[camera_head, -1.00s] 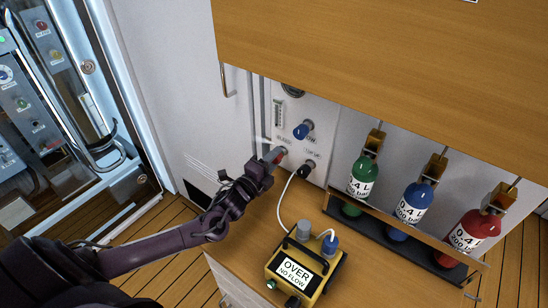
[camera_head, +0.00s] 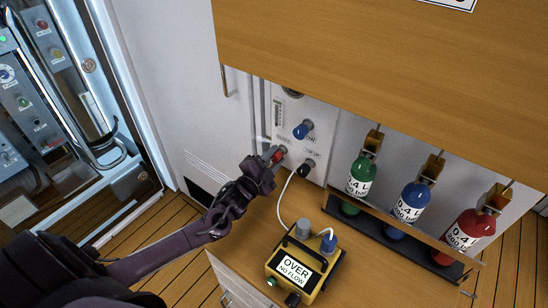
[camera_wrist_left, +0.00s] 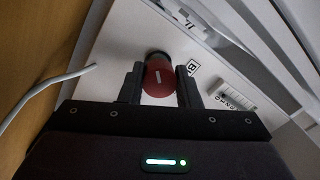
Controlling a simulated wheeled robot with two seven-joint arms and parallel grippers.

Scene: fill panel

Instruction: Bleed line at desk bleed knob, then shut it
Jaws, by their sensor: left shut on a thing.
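The red bleed knob (camera_head: 281,153) sits low on the white panel (camera_head: 322,122) above the desk. In the left wrist view the knob (camera_wrist_left: 158,76) is a round red cap with a white mark, between the two fingers. My left gripper (camera_head: 276,156) is shut on it; the gripper also shows in the left wrist view (camera_wrist_left: 160,88). The yellow meter (camera_head: 296,268) on the desk reads "OVER NO FLOW". My right gripper is not in view.
A blue knob (camera_head: 302,130) is above the red one. A white hose (camera_head: 281,203) runs from a black fitting (camera_head: 306,169) towards the meter. Green (camera_head: 361,175), blue (camera_head: 412,201) and red (camera_head: 470,229) bottles stand in a rack at right. A wooden cabinet (camera_head: 390,70) overhangs.

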